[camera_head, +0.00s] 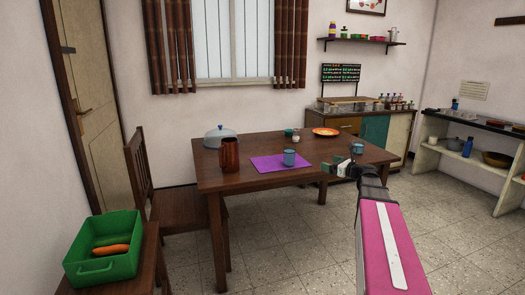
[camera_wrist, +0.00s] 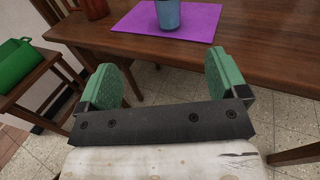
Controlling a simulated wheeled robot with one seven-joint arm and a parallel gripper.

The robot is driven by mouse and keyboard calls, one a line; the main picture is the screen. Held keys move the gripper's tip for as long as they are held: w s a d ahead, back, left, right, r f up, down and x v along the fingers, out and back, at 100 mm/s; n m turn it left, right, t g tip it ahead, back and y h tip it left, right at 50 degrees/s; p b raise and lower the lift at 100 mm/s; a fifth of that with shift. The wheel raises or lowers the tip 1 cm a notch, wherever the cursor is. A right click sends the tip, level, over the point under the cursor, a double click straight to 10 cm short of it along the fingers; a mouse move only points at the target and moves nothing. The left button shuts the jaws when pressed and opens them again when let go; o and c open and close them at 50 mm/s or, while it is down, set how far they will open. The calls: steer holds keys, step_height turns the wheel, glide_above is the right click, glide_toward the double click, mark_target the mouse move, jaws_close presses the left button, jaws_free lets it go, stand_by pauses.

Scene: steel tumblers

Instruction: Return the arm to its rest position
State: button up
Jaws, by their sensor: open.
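My arm reaches from the lower right in the head view, with my gripper (camera_head: 341,167) by the table's right front edge. In the wrist view my gripper (camera_wrist: 164,82) has its two green fingers wide apart with nothing between them. A blue-grey steel tumbler (camera_head: 289,158) stands upright on a purple mat (camera_head: 266,168) on the table. Its lower part also shows in the wrist view (camera_wrist: 167,14), beyond the fingers and apart from them. A second blue-grey tumbler (camera_head: 357,149) is seen just above my gripper in the head view; its base is partly hidden.
A green basket (camera_head: 103,250) with carrots sits front left. The floor right of the table is clear.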

steer(key=s+a+f+n+g+h, duration=0.2)
steer(key=s+a+f+n+g, duration=0.3)
steer(key=f, duration=0.4)
steer(key=s+a+f+n+g+h, duration=0.1)
steer(key=s+a+f+n+g, duration=0.2)
steer(key=s+a+f+n, duration=0.4)
steer(key=s+f+n+g+h, duration=0.5)
steer(key=s+f+n+h, duration=0.3)
steer(key=s+f+n, duration=0.4)
steer(key=s+n, duration=0.2)
steer(key=shift+s+a+n, duration=0.2)
steer(key=shift+s+n, duration=0.1)
steer(key=shift+f, duration=0.1)
